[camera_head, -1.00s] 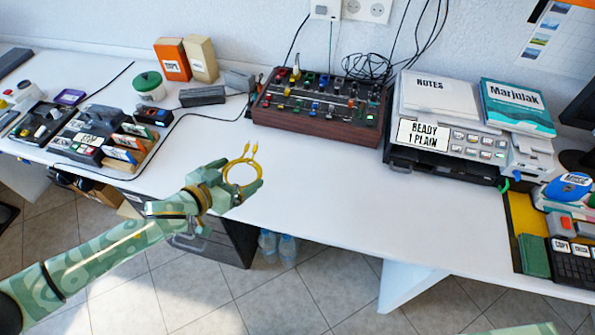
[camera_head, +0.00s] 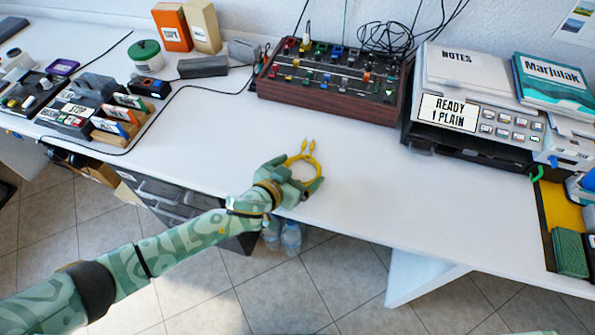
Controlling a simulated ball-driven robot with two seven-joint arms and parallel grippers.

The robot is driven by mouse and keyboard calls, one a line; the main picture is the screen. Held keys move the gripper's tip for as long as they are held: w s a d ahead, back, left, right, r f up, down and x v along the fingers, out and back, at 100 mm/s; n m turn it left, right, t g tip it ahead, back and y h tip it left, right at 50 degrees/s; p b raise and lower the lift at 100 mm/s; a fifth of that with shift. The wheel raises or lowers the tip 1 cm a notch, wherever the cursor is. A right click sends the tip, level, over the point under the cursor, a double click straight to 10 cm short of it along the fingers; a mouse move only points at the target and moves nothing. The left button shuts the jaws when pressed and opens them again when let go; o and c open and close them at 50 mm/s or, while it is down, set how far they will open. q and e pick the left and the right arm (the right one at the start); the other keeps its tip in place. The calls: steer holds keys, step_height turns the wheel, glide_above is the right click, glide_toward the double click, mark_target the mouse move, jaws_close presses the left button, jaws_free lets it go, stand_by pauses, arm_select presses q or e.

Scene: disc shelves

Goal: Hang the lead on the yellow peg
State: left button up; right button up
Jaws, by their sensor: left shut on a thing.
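The yellow lead (camera_head: 303,156) is a small coil with its two plug ends sticking up. Part of the coil is hidden by the fingers. I cannot make out a yellow peg in this view. My right gripper is not in view.
A wood-sided mixer (camera_head: 330,100) stands behind the lead. A printer (camera_head: 470,135) with notes stands to the right, beside a yellow panel (camera_head: 562,205). Left are a card rack (camera_head: 125,122) and a green-lidded jar (camera_head: 147,60). The desk's middle is clear.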

arm_select(q)
steer(key=shift+r, duration=0.2)
steer(key=shift+f, duration=0.3)
steer(key=o, duration=0.7)
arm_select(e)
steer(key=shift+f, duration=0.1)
arm_select(q)
steer(key=shift+b, duration=0.35)
steer(key=p+v, duration=0.2)
steer(key=v, duration=0.1)
steer(key=p+v, duration=0.1)
steer(key=v, duration=0.2)
steer(key=shift+s+r+p, duration=0.2)
steer(key=shift+r+p, duration=0.2)
steer(key=shift+r, duration=0.05)
steer(key=p+v, duration=0.2)
steer(key=v, duration=0.7)
steer(key=shift+s+a+f+p, duration=0.15)
steer(key=shift+s+a+p, duration=0.2)
steer(key=shift+s, duration=0.05)
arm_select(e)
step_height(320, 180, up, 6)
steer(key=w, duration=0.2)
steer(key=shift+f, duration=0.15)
